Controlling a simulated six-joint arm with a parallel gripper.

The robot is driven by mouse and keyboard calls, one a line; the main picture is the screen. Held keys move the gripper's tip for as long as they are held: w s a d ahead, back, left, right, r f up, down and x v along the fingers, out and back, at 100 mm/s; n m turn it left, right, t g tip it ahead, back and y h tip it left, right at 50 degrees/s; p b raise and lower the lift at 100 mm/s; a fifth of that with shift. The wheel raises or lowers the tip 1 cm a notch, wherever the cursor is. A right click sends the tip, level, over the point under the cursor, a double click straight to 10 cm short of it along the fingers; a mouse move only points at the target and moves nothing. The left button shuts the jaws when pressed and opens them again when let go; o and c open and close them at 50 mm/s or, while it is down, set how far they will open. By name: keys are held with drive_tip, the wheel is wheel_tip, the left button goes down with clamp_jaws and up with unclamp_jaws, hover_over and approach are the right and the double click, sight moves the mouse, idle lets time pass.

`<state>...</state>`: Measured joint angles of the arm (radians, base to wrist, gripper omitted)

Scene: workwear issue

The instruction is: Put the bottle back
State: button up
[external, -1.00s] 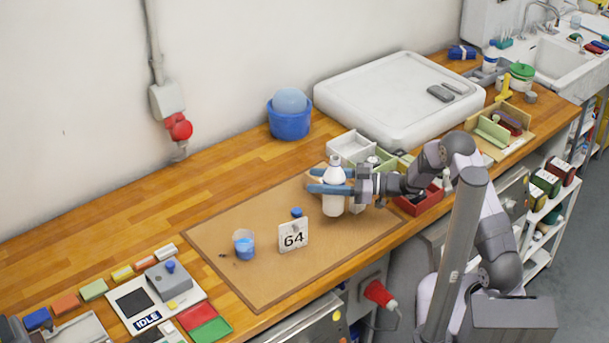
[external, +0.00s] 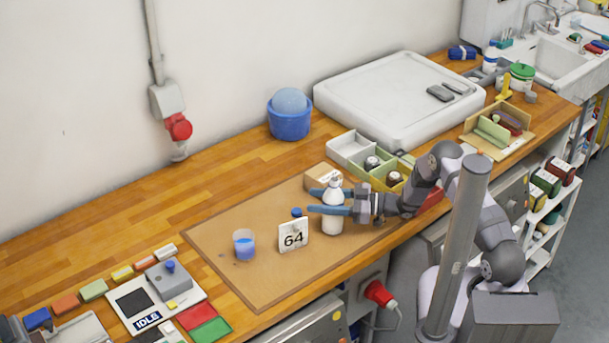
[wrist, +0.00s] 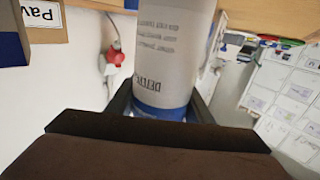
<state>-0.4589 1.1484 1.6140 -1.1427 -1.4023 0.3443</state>
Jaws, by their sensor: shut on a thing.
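The white bottle (external: 333,222) is upright over the right part of the brown mat (external: 265,285). My gripper (external: 316,202) reaches in from the right, and its blue fingers are shut on the bottle's middle. I cannot tell if its base touches the mat. In the wrist view the bottle (wrist: 165,55) fills the centre between the dark fingers, with upside-down print and a blue band; its ends are cut off or hidden.
A divided tray (external: 352,147) holds dark-topped items. The mat's front left is clear.

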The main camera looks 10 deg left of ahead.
drive_tip(key=shift+f, duration=0.2)
drive_tip(key=o, duration=1.3)
drive_tip(key=shift+c, duration=0.2)
drive_tip(key=d+b, duration=0.4)
drive_tip(key=d, duration=0.8)
drive_tip(key=shift+r, duration=0.1)
